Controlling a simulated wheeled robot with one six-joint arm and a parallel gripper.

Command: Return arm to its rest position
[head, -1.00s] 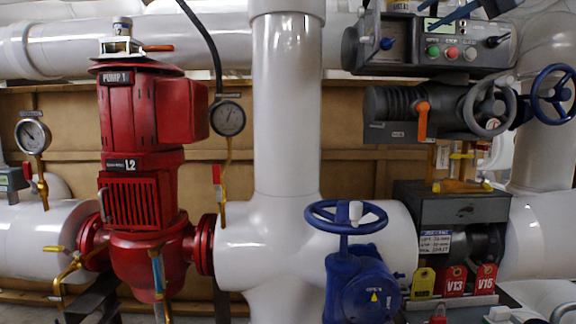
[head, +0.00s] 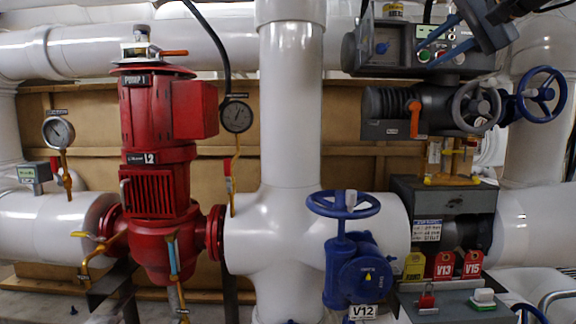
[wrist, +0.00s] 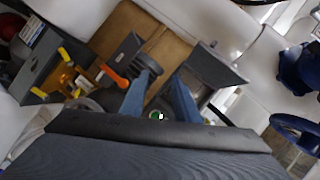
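My gripper (head: 425,53) is at the top right of the head view, in front of the grey control box (head: 382,50). Its two blue fingers are spread apart with nothing held between them. They partly cover the box's buttons. In the wrist view the blue fingers of my gripper (wrist: 160,92) also stand apart, with a small green button showing between them. The dark wrist body fills the bottom of that view.
Below the box is a grey actuator (head: 400,108) with an orange lever and handwheel. A blue-wheeled valve (head: 358,270) tagged V12 stands at lower centre. A red pump (head: 155,180) is at left. Yellow and red tags hang at lower right. White pipes cross the scene.

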